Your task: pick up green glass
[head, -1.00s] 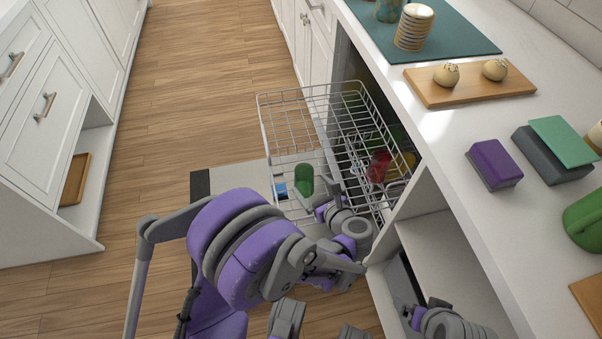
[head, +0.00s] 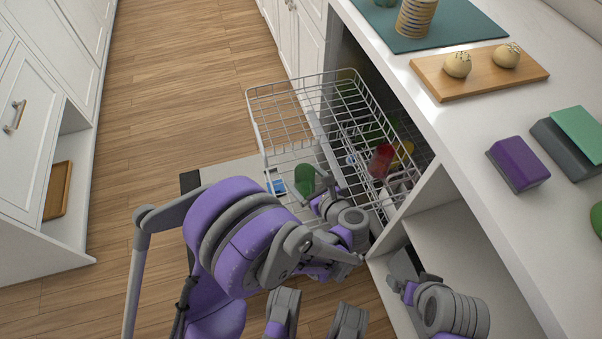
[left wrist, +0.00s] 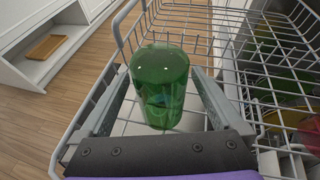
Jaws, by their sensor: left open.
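The green glass (head: 305,178) stands in the pulled-out wire dishwasher rack (head: 262,120), at its near left part. In the left wrist view the green glass (left wrist: 160,82) is between the two fingers of my left gripper (left wrist: 158,98), which is open. One finger is on each side, and I see a small gap at the right; contact on the left is unclear. In the head view my left gripper (head: 324,187) is just right of the glass. My right gripper (head: 408,270) is low at the right by the cabinet opening; its jaws are unclear.
A red cup (head: 381,160) and a yellow item (head: 403,152) are deeper in the rack, towards the counter. The counter holds a wooden board (head: 445,88) with two round items and a purple sponge-like block (head: 518,164). Wooden floor lies open at the left.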

